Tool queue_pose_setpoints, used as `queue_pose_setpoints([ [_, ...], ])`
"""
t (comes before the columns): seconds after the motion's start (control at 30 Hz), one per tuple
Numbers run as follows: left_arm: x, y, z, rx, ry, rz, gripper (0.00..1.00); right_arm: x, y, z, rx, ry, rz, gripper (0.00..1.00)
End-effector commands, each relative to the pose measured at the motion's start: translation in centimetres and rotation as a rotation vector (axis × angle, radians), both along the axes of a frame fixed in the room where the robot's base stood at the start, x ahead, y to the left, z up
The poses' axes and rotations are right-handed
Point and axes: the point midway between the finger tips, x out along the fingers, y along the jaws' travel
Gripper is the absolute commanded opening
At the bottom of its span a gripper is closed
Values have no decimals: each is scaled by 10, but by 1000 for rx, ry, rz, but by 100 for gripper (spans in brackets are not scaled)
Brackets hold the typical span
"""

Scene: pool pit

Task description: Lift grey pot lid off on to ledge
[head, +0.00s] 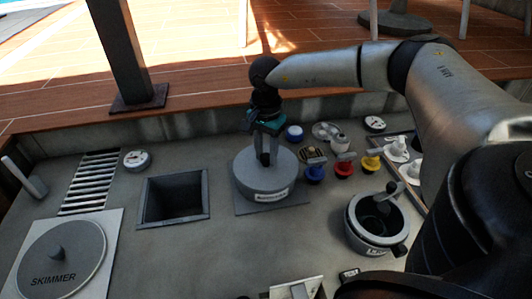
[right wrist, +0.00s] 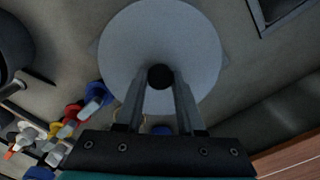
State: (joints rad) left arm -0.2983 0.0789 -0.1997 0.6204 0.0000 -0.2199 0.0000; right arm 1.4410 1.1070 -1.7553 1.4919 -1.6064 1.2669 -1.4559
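The round grey pot lid (head: 265,168) tops a squat grey pot (head: 262,193) with a white label on its front, standing on a square grey base. My right gripper (head: 267,158) points straight down over the lid's middle. In the right wrist view the grey lid (right wrist: 120,50) fills the upper middle, and its dark round knob (right wrist: 160,77) sits between the tips of my right gripper (right wrist: 161,80). The fingers are very close to the knob's sides; I cannot tell whether they press on it. The lid lies level on the pot. My left gripper is not in view.
A square dark opening (head: 173,198) lies left of the pot. Blue, red and yellow valves (head: 344,168) stand close on its right. An open grey pot (head: 376,222) is farther right. The skimmer cover (head: 62,258) is at the lower left. A wooden deck (head: 200,70) runs behind.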

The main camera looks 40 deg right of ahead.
Motion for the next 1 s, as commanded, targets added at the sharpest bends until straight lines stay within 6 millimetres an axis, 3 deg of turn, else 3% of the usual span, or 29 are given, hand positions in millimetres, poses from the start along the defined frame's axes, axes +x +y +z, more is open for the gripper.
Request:
queue_pose_setpoints([
  [0.07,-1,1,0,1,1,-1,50,0,0,0,0,0,0,27],
  [0.3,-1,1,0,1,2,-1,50,0,0,0,0,0,0,0],
  [0.77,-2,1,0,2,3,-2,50,0,0,1,0,-1,-1,0],
  [1.0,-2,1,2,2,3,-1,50,1,0,16,1,-4,-1,0],
])
